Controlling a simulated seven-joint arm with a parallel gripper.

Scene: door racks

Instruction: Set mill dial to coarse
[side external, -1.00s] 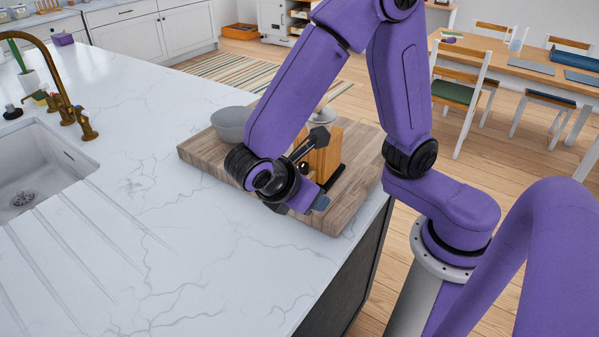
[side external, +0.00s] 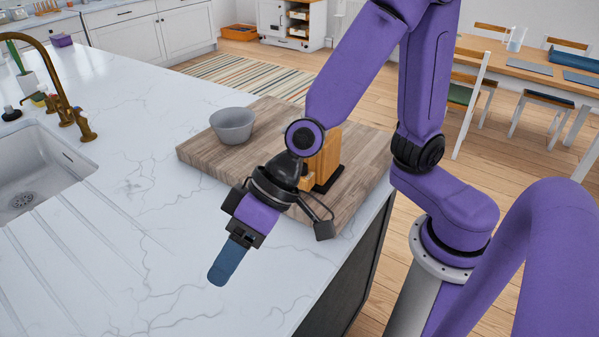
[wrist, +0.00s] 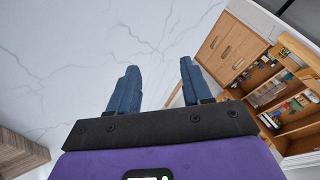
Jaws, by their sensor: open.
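The mill's dial cannot be made out in either view. A wooden block-like body (side external: 323,158) with a black base, possibly the mill, stands on the cutting board (side external: 200,155) in the side view. My arm hides part of it. My gripper (side external: 222,276) hangs over the white counter, in front of and to the left of the board, apart from the wooden body and pointing down and away from it. In the wrist view, the blue fingers of my gripper (wrist: 158,82) are spread apart with nothing between them.
A grey bowl (side external: 232,127) sits on the board. A sink (side external: 35,170) and a brass faucet (side external: 65,95) are at the left. The marble counter (side external: 150,240) is clear around my gripper. The wrist view shows open wooden shelving (wrist: 280,95) with small items at the right.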

